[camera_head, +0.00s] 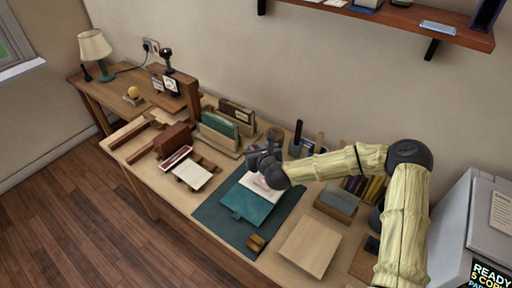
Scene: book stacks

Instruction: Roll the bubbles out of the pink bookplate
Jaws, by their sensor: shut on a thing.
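An open book with a teal cover (247,204) lies on a dark teal mat (212,217) in the middle of the bench. A pale page with a pinkish patch, seemingly the pink bookplate (263,187), shows at the book's upper part. My gripper (262,164) is over the far edge of this page and partly covers it. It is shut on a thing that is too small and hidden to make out. I cannot tell whether that thing touches the bookplate. Bubbles are too small to see.
A small wooden block (256,243) lies on the mat's near edge. A pale board (310,246) lies to the right. Upright books in a rack (219,131) stand behind left. A box (337,202) and a grey machine (470,225) are at right. A shelf (400,17) hangs above.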

